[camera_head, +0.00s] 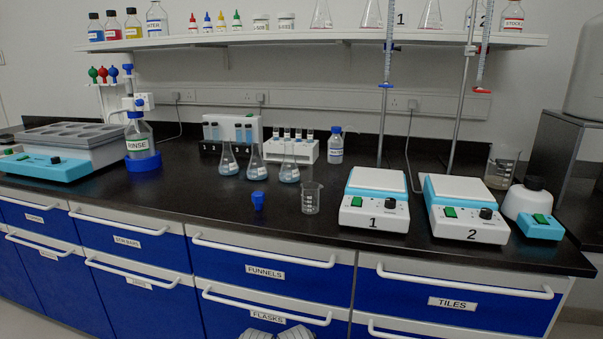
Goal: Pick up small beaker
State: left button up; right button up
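A small clear glass beaker (311,199) with white graduation marks stands upright on the black bench top, near the front edge and left of stirrer 1. It looks empty. A larger glass beaker (499,170) stands further back at the right, partly hidden behind the second stirrer. Neither of my grippers can be made out; only two pale grey parts, probably of my own body, show at the bottom edge.
Hotplate stirrers 1 (374,214) and 2 (467,226) with tall stands are at the right. Bench space (200,195) at front left is clear.

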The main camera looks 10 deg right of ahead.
aim_at(310, 191)
jog(key=l+u, duration=0.15)
jog(key=l, duration=0.35)
jog(key=k+l+u, duration=0.15)
jog(key=l, duration=0.3)
jog(key=l+u, duration=0.2)
jog(key=l, duration=0.3)
jog(key=k+l+u, duration=0.15)
jog(key=l, duration=0.3)
jog(key=k+l+u, duration=0.15)
jog(key=l, duration=0.3)
jog(key=i+l, duration=0.05)
